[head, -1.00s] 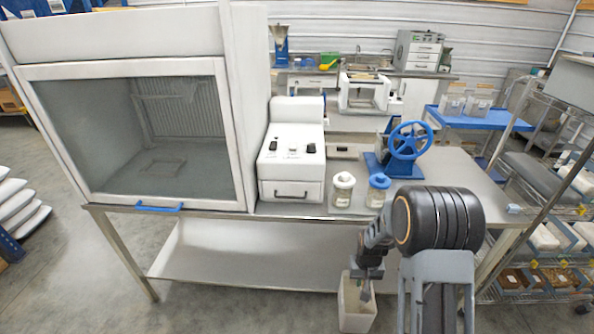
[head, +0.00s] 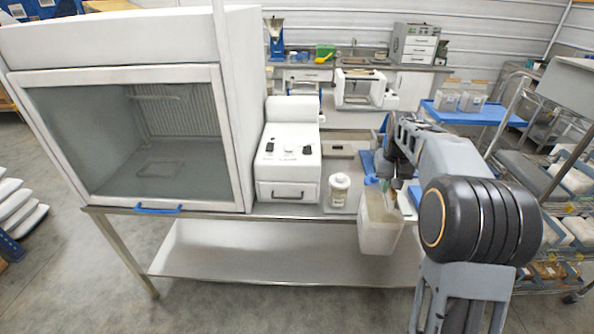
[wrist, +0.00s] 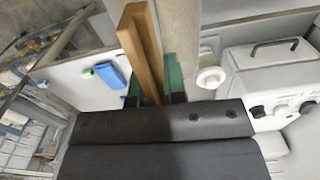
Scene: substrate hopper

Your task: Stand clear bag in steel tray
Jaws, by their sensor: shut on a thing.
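My gripper (head: 386,184) is shut on the top of a pale, translucent, box-shaped bag (head: 378,228), which hangs roughly upright at the front edge of the steel table (head: 290,210). In the wrist view, a brown strip and a wide beige surface show by the green fingertips (wrist: 154,88); I cannot tell whether they belong to the bag. A shallow grey tray (head: 338,150) lies farther back on the table, right of the white machine. I cannot tell whether it is the steel tray.
A glass-fronted cabinet (head: 135,130) fills the table's left. My arm hides most of the blue device. A wire rack (head: 560,200) stands at right.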

